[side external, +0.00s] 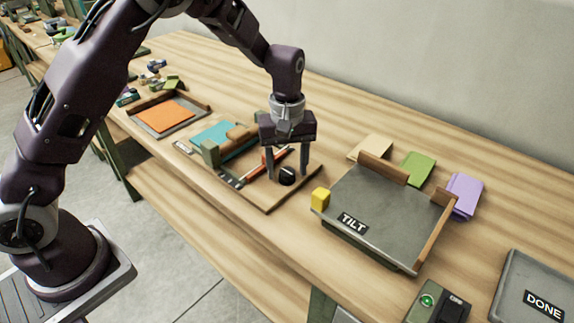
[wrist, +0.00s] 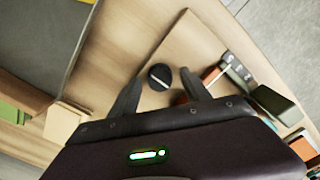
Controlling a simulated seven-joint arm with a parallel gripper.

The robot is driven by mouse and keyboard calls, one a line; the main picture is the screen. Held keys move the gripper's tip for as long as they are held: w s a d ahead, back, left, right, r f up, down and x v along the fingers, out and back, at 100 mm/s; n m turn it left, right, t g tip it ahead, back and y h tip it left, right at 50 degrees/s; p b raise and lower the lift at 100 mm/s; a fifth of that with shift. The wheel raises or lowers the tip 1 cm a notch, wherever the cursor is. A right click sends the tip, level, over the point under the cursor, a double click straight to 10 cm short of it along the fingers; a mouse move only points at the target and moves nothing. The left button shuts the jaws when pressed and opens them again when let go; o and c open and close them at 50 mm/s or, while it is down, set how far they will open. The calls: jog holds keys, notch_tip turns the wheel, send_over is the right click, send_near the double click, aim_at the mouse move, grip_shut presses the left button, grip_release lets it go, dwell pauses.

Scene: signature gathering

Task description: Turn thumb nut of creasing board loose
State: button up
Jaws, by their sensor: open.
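The creasing board (side external: 268,201) is a flat wooden board on the table, with red and dark bars across its far part. It also shows in the wrist view (wrist: 195,42). Its thumb nut is a round black knob (side external: 287,176) near the middle of the board. In the wrist view the knob (wrist: 159,77) carries a pale line across its top. My gripper (side external: 288,170) points down over the board, open and empty. Its fingers stand on either side of the knob, with a gap to each. I cannot tell whether the tips reach down beside it.
A grey tray marked TILT (side external: 385,215) with a yellow block (side external: 320,199) stands close right. Beyond are tan, green and purple pads (side external: 463,195). A DONE tray (side external: 530,295) is front right.

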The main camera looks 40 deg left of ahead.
aim_at(287, 171)
notch_tip(287, 171, up, 6)
jog(key=shift+s+r, duration=0.1)
jog(key=shift+r, duration=0.75)
jog(key=s+a+r+m+t+h, duration=0.15)
jog(key=s+r+m, duration=0.25)
jog(key=s+r, duration=0.7)
jog(key=s+a+m+t, duration=0.1)
jog(key=s+m+t, duration=0.1)
jog(key=s, duration=0.6)
jog(key=s+a+r+m+t+y, duration=0.1)
jog(key=s+m, duration=0.3)
jog(key=s, duration=0.5)
jog(key=shift+a+t, duration=0.25)
jog(key=shift+t, duration=0.3)
